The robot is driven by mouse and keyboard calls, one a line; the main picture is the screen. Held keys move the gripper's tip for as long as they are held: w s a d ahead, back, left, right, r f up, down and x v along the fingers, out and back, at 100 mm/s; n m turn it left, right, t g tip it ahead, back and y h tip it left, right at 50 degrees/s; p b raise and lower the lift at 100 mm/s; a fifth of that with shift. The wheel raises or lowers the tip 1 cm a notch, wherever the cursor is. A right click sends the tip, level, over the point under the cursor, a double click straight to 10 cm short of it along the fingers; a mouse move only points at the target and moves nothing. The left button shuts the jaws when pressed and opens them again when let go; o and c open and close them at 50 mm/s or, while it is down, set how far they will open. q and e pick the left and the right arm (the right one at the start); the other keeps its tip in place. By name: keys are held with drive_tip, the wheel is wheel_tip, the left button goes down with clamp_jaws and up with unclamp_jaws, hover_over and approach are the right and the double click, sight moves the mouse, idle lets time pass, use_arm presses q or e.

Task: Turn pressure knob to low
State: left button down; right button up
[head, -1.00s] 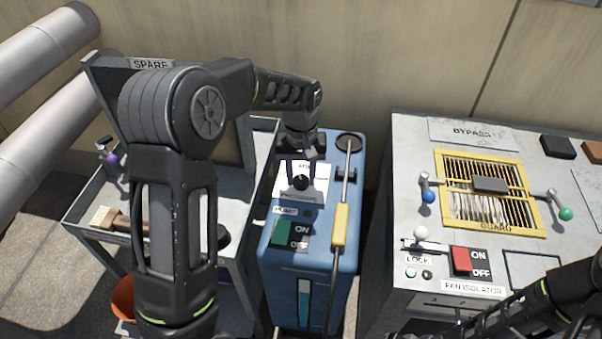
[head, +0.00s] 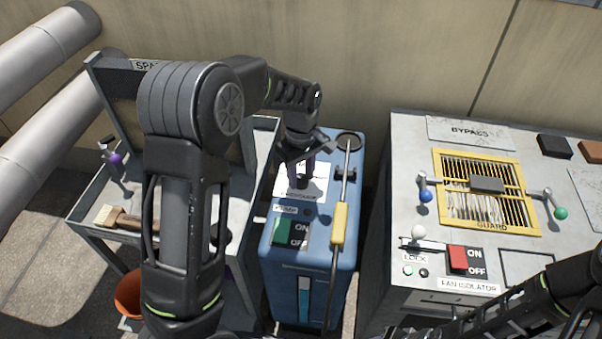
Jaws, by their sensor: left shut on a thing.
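The pressure knob (head: 301,182) is a small dark knob on a white label plate (head: 316,181) on top of the blue washer unit (head: 345,253). My left gripper (head: 301,176) points down over the plate and is shut on the knob. The gripper and wrist hide most of the knob and part of the plate, so its pointer and the low mark cannot be read. My right arm (head: 535,300) shows at the lower right; its gripper is out of view.
A green ON/OFF switch (head: 283,231) and a yellow-handled lance (head: 339,224) are close to the knob. The grey fan isolator cabinet (head: 405,270) with yellow guard (head: 440,165) stands right. A grey cart (head: 85,205) with a brush (head: 108,216) stands left.

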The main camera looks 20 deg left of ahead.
sight(301, 178)
idle(0.3)
use_arm(q)
drive_tip(key=c, duration=0.9)
unclamp_jaws()
drive_tip(key=shift+r, duration=0.15)
wheel_tip(301, 178, up, 8)
drive_tip(key=shift+f, duration=0.2)
